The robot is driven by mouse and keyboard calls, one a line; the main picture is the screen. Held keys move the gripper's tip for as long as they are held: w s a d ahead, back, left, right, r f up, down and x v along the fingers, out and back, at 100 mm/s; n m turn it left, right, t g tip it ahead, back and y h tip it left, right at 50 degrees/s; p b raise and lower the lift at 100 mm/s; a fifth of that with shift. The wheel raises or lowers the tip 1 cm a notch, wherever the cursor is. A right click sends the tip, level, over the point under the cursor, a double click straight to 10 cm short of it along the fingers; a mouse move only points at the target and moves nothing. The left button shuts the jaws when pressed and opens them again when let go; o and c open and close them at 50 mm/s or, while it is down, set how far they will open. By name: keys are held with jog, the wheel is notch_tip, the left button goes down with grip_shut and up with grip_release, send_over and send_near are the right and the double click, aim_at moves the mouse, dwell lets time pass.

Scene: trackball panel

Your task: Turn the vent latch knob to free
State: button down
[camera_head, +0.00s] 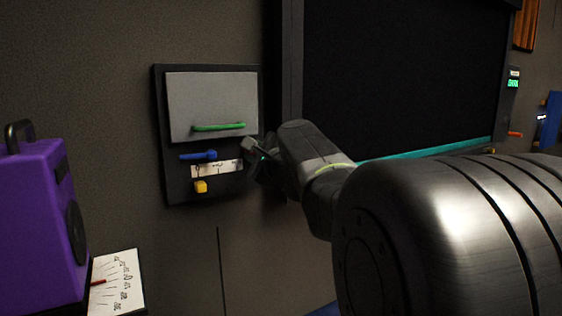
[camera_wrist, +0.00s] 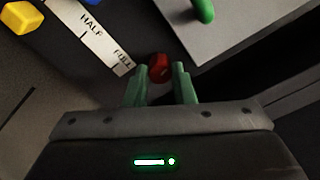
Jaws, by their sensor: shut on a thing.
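A dark panel (camera_head: 222,193) on the wall carries a grey door (camera_head: 210,100) with a green handle (camera_head: 218,127). A red knob (camera_wrist: 158,68) shows in the wrist view, beside the "FULL" end of a white label strip (camera_wrist: 95,38). My gripper (camera_wrist: 158,76) has its two green fingers on either side of this knob and is shut on it. In the head view my gripper (camera_head: 258,153) is at the panel's right edge and hides the knob. No word "free" or latch marking is readable, so I cannot tell the knob's setting.
A blue lever (camera_head: 198,155) and a yellow block-shaped control (camera_head: 201,187) sit left of my gripper on the panel. A purple speaker-like box (camera_head: 40,220) and a white dial card (camera_head: 117,282) stand at lower left. A large dark screen (camera_head: 400,75) is at right.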

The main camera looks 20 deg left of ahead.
jog(key=n+b, duration=0.3)
jog(key=n, duration=0.3)
jog(key=shift+f+b, duration=0.1)
jog(key=shift+b, duration=0.25)
jog(key=shift+n, duration=0.3)
jog(key=c, duration=1.2)
grip_release()
